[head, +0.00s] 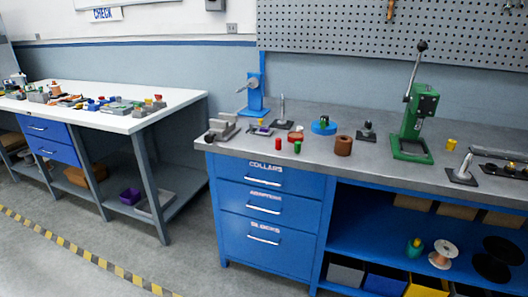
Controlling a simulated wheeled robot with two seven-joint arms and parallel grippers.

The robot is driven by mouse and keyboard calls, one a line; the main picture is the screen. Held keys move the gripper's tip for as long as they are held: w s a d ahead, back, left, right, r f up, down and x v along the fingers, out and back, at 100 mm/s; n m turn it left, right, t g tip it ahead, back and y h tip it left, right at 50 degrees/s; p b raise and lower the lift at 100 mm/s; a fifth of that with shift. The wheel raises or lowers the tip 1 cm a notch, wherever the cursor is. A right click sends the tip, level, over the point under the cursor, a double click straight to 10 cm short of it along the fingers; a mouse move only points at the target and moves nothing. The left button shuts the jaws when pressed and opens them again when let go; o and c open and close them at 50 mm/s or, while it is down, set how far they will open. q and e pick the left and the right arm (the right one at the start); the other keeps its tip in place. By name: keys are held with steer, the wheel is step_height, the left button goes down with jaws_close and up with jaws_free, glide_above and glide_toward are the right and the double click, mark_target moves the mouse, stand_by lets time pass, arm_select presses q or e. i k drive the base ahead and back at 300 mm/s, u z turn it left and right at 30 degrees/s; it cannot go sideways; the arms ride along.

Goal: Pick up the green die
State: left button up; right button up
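A small green piece (297,147), which looks like the green die, stands upright near the front edge of the grey-topped blue workbench (230,149). A small red piece (278,143) stands just to its left, apart from it. A brown cylinder (344,145) stands to its right. The green piece is small in the picture, and its exact shape is hard to tell. Neither of my grippers is in view.
A green lever press (412,135) and a blue press (254,95) stand on the workbench. A white-topped table (135,122) full of small parts stands left, with open floor (185,225) between.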

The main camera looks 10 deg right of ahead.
mark_target(297, 150)
steer(key=u, duration=0.45)
steer(key=i, duration=1)
steer(key=u, duration=0.2)
